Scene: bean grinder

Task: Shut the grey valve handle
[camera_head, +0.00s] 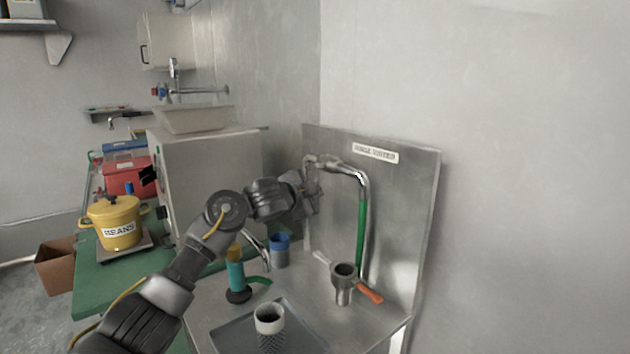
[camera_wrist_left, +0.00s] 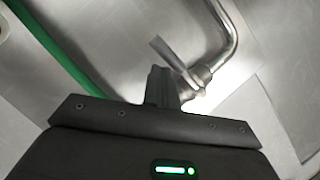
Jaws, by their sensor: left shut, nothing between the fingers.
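The grey valve handle (camera_wrist_left: 172,56) shows in the left wrist view as a flat lever on a bent metal pipe. It lies at an angle just beyond my fingertips. In the head view the valve area (camera_head: 325,160) sits high on the metal back panel, at the upper end of the curved pipe, and the handle itself is hard to make out behind my gripper. My left gripper (camera_head: 313,182) is close to the panel by the valve. Its fingers (camera_wrist_left: 161,84) are shut and empty, very near the lever; I cannot tell whether they touch it. My right gripper is not in view.
A green-sleeved pipe (camera_head: 361,228) runs down the panel (camera_head: 418,215). A portafilter (camera_head: 342,285) with an orange handle, a blue cup (camera_head: 279,250), a teal-handled tool (camera_head: 235,272) and a patterned cup (camera_head: 269,325) stand below. A yellow bean pot (camera_head: 113,221) is at left.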

